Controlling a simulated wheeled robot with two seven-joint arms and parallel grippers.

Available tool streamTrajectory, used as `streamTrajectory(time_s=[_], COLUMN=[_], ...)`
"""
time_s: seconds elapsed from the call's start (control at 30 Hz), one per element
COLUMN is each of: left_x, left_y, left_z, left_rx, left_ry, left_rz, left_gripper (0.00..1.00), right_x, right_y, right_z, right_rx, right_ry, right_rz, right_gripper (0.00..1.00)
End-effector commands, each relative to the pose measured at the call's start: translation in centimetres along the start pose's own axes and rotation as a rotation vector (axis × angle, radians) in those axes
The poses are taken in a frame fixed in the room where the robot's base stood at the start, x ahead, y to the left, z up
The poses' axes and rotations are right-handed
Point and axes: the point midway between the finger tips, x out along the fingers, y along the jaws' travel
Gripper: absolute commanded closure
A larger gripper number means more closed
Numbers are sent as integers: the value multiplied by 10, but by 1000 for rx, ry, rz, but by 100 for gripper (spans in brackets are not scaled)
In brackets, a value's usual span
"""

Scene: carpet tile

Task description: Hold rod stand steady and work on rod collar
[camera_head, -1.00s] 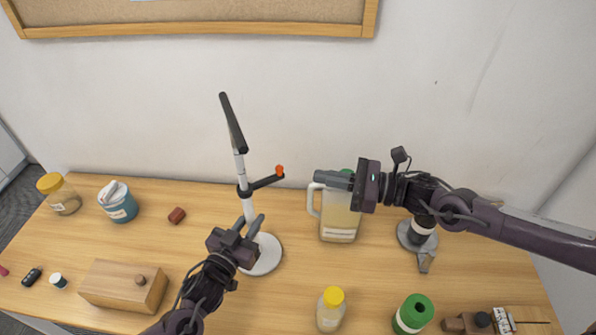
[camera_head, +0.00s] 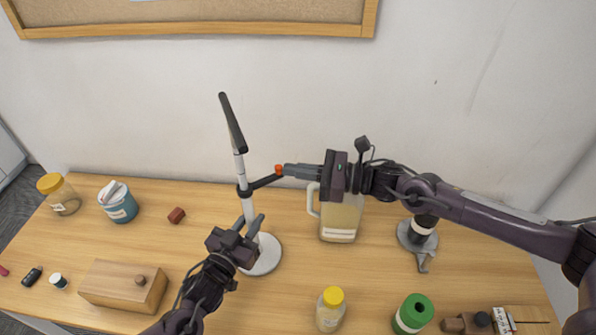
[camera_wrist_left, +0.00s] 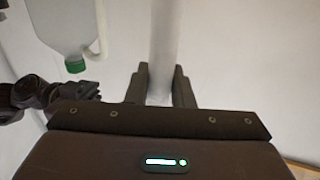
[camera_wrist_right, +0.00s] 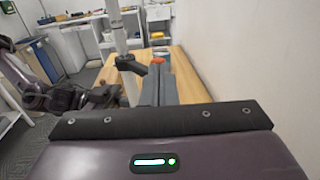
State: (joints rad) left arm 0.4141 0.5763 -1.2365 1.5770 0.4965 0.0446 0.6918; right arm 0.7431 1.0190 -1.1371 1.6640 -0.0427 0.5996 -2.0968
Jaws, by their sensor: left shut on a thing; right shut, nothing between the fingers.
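The rod stand is a white pole (camera_head: 249,208) on a round white base (camera_head: 264,256), with a dark grip at its top. The rod collar (camera_head: 243,190) is a black ring on the pole, with a dark arm ending in an orange-red tip (camera_head: 278,170). My left gripper (camera_head: 249,228) is shut on the pole below the collar; the pole also shows between its fingers in the left wrist view (camera_wrist_left: 164,60). My right gripper (camera_head: 286,171) is shut and empty, its fingertips at the orange tip. In the right wrist view the tip (camera_wrist_right: 158,60) shows just beyond the fingers; contact is unclear.
A handled jug (camera_head: 340,222) stands right of the stand, beneath my right gripper. A yellow-capped bottle (camera_head: 330,312) and green spool (camera_head: 412,314) stand in front. A wooden box (camera_head: 124,287) and blue tub (camera_head: 118,207) are at left. The wall is close behind.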

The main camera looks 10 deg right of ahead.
Motion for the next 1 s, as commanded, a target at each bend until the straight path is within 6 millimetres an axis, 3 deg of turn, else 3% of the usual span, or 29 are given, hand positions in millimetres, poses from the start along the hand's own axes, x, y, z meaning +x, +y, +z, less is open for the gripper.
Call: streamTrajectory(time_s=[0.27, 0.67, 0.83, 1.0], left_x=[0, 0, 0, 0], left_y=[0, 0, 0, 0], left_z=[-1, -1, -1, 0], left_rx=[1, 1, 1, 1], left_ry=[2, 2, 1, 1], left_rz=[1, 1, 1, 1], left_gripper=[100, 100, 100, 100], right_x=[20, 20, 6, -29], right_y=[-25, -26, -28, -30], right_z=[2, 1, 1, 0], right_rx=[0, 2, 1, 3], right_ry=[-4, -2, -1, 2], right_rz=[57, 56, 54, 53], right_gripper=[100, 100, 100, 100])
